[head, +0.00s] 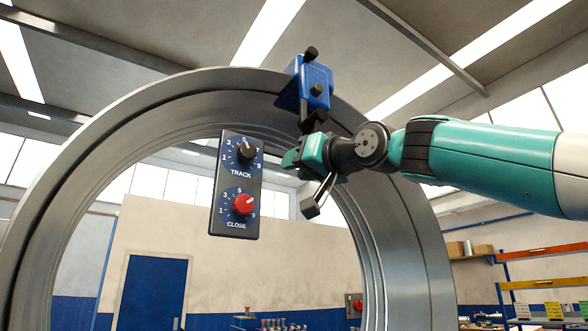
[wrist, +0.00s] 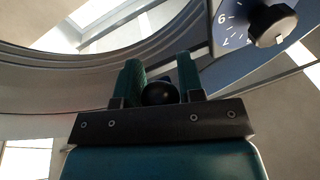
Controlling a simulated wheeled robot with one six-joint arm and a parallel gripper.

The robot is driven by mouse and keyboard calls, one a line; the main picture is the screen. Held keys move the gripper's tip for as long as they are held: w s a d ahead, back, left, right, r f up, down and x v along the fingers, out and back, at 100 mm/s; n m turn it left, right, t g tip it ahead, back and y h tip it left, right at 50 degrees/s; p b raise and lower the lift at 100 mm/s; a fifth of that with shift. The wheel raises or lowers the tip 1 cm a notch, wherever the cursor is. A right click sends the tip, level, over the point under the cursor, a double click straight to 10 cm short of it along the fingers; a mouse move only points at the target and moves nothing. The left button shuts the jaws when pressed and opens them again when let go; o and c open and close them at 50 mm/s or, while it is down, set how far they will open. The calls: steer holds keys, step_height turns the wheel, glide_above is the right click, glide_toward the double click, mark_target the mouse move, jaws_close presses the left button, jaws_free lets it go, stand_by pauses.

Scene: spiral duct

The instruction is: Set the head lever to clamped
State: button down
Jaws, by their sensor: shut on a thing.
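The blue head (head: 314,84) sits on the top right of the large metal ring, with black knobs on it. A dark arm (head: 309,122) hangs below the head toward my gripper; it looks like the head lever, but its lower end is hidden. My gripper (head: 292,158) is at the ring's inner edge, just below the head. In the wrist view, the two green fingers of my gripper (wrist: 160,84) are shut around a round black knob (wrist: 158,93), which looks like the lever's end. I see no label for clamped.
The metal ring (head: 415,250) curves around behind my wrist. A workbench and shelves stand far back.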

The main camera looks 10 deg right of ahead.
steer(key=shift+a, duration=0.1)
steer(key=c, duration=0.8)
jaws_free()
steer(key=shift+o, duration=0.2)
steer(key=b+v, duration=0.6)
steer(key=v, duration=1.1)
steer(key=shift+s+b, duration=0.2)
steer(key=shift+b, duration=0.15)
